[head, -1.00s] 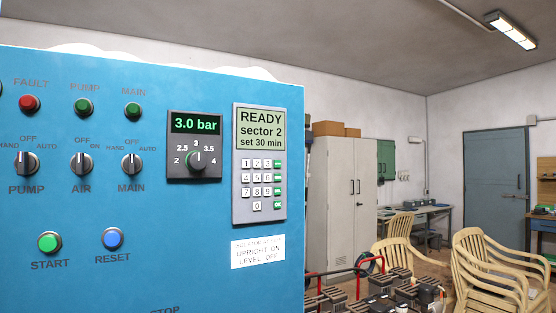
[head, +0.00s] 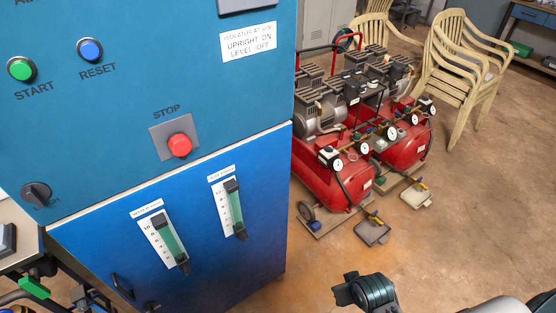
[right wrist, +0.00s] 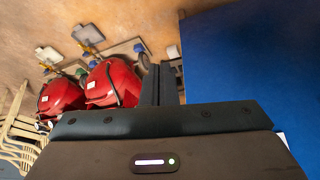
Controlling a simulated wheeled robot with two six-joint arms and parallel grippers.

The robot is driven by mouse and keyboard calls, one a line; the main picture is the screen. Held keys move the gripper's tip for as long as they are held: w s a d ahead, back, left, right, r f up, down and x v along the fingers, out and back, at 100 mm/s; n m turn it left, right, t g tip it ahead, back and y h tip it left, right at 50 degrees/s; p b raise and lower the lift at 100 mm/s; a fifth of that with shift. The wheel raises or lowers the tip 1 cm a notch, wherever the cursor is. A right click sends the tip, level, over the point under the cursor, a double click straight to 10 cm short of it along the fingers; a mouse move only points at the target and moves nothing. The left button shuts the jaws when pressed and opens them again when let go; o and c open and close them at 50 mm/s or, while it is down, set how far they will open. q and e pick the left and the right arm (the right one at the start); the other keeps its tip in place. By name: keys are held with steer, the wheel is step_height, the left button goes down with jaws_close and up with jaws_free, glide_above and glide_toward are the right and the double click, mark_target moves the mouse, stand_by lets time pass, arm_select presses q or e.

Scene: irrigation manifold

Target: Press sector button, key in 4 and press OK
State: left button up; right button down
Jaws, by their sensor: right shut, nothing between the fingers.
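The keypad panel (head: 247,5) shows only as its grey lower edge at the top of the head view. Its screen and keys, including the digit and green keys, are out of view. The blue control cabinet (head: 150,100) fills the left of the head view. In the right wrist view, my right gripper (right wrist: 158,72) is shut and empty, with its dark fingers together. A plain blue surface (right wrist: 255,65) lies to its right, apart from the fingers as far as I can tell. My left gripper is not in view.
The cabinet has a green START button (head: 21,69), a blue RESET button (head: 90,50), a red STOP button (head: 179,145) and two gauges (head: 232,207). Red compressors (head: 330,178) and stacked chairs (head: 465,65) stand to the right.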

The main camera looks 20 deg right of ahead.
steer(key=w+a+r+m+t+y+p, duration=0.15)
steer(key=w+r+t, duration=0.35)
steer(key=r, duration=0.9)
steer(key=w+a+r+t+y, duration=0.1)
steer(key=w+a+r+t, duration=0.2)
steer(key=w+r, duration=0.8)
steer(key=w+a+r+m+t+y+p, duration=0.1)
steer(key=w+a+r+t+y, duration=0.2)
steer(key=r, duration=1.4)
step_height(320, 180, up, 32)
steer(key=s+a+t+y, duration=0.1)
steer(key=t+y, duration=0.6)
steer(key=t, duration=0.1)
steer(key=shift+s+a+f+t, duration=0.2)
steer(key=shift+s+f+t, duration=0.05)
steer(key=shift+t, duration=0.15)
steer(key=w+a+b, duration=0.3)
steer(key=w+b, duration=0.1)
steer(key=w, duration=0.4)
steer(key=shift+w, duration=0.15)
